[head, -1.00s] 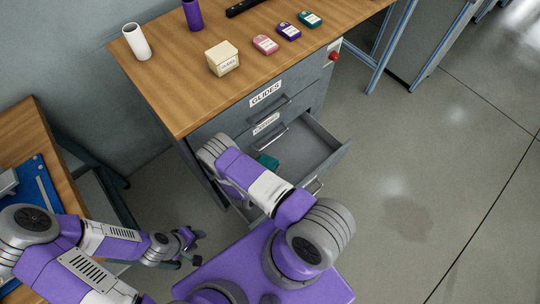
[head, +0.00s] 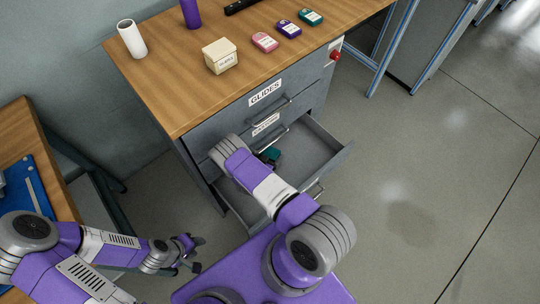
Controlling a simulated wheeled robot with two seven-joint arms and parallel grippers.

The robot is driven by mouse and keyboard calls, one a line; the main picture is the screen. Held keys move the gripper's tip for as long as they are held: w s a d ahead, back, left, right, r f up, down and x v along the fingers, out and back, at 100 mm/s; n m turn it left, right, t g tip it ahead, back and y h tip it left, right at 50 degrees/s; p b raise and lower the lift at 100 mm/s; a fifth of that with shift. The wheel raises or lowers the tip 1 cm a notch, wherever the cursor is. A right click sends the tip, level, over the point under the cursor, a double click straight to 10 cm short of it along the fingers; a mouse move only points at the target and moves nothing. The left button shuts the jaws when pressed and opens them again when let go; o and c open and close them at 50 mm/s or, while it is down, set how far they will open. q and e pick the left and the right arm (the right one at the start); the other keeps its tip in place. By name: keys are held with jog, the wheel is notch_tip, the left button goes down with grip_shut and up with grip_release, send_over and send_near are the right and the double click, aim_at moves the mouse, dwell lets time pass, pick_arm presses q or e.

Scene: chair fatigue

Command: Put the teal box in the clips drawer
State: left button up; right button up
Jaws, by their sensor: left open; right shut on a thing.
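The small teal box (head: 273,153) is inside the open lowest drawer (head: 318,150), near its back left part and partly hidden by my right arm. My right gripper (head: 268,154) is shut on the teal box, its fingers mostly hidden behind the forearm. I cannot tell whether the box touches the drawer floor. The open drawer's front label is not readable from here. The drawer above has a label (head: 265,124) too small to read surely, and the top one reads GLIDES (head: 265,92). My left gripper (head: 194,257) is open and empty, low over the floor at left.
On the wooden desktop (head: 180,90) stand a white cylinder (head: 132,40), a purple cylinder (head: 191,13), a cream labelled box (head: 220,56) and several small coloured packs (head: 265,42). A red button (head: 335,56) is at the cabinet's corner. The right floor is clear.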

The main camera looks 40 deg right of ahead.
jog(key=shift+f, duration=0.6)
jog(key=o, duration=1)
jog(key=shift+c, duration=0.2)
jog(key=shift+r, duration=0.1)
jog(key=shift+r, duration=0.25)
jog(key=p+v, duration=0.3)
jog(key=v, duration=0.9)
jog(key=shift+r, duration=0.35)
jog(key=shift+p, duration=0.3)
